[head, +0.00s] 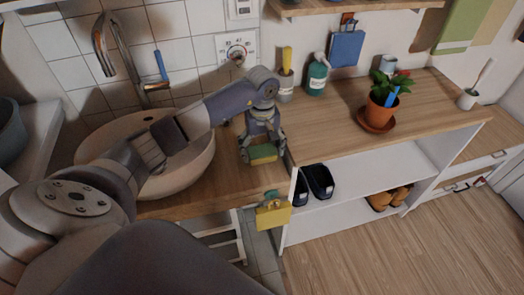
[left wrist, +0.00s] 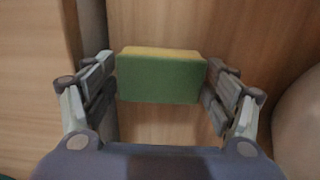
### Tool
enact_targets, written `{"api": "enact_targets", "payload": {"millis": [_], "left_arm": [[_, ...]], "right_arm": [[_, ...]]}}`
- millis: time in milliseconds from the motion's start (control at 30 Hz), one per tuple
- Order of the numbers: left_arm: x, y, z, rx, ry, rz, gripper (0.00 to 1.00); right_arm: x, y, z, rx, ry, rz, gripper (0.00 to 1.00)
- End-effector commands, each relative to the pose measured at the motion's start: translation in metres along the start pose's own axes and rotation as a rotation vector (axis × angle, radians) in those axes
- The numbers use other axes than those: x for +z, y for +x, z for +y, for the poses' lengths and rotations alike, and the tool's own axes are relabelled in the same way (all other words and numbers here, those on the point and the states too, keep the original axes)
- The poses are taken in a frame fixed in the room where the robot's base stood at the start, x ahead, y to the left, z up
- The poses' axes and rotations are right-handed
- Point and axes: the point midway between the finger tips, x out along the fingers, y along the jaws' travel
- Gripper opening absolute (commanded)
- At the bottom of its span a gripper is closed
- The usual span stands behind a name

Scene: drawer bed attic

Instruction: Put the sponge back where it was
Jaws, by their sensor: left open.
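The sponge (head: 263,153) is a small block with a green face and a yellow layer. It is at the right end of the wooden sink counter (head: 222,186), just right of the round basin (head: 190,175). My left gripper (head: 263,143) is right above it, pointing down, with its fingers on either side. In the left wrist view the sponge (left wrist: 160,78) sits between the spread fingers, with a visible gap on the right and a very small one on the left. The gripper is open. My right gripper is not in view.
A yellow item (head: 273,212) hangs at the counter's front edge. A brush holder (head: 286,84), a teal soap bottle (head: 317,75) and a potted plant (head: 383,100) stand on the adjoining wooden top. Dark shoes (head: 319,181) are on the shelf below. The wooden top's middle is clear.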

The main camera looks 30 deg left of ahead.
Motion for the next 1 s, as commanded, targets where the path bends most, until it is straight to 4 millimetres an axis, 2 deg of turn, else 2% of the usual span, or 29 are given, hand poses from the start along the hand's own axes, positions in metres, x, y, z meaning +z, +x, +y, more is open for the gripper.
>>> {"api": "enact_targets", "payload": {"millis": [300, 500, 700, 1000], "left_arm": [[-0.002, -0.070, 0.000, 0.004, -0.001, 0.006, 0.79], [-0.001, -0.100, 0.000, 0.001, -0.001, 0.002, 0.79], [0.000, -0.110, 0.000, -0.001, -0.001, 0.001, 0.79], [0.000, -0.110, 0.000, -0.001, -0.001, 0.001, 0.79]], "right_arm": [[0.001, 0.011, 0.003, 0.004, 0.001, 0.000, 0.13], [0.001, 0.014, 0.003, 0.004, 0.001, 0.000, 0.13], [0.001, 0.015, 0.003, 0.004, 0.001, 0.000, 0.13], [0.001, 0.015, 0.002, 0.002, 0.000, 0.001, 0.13]]}}
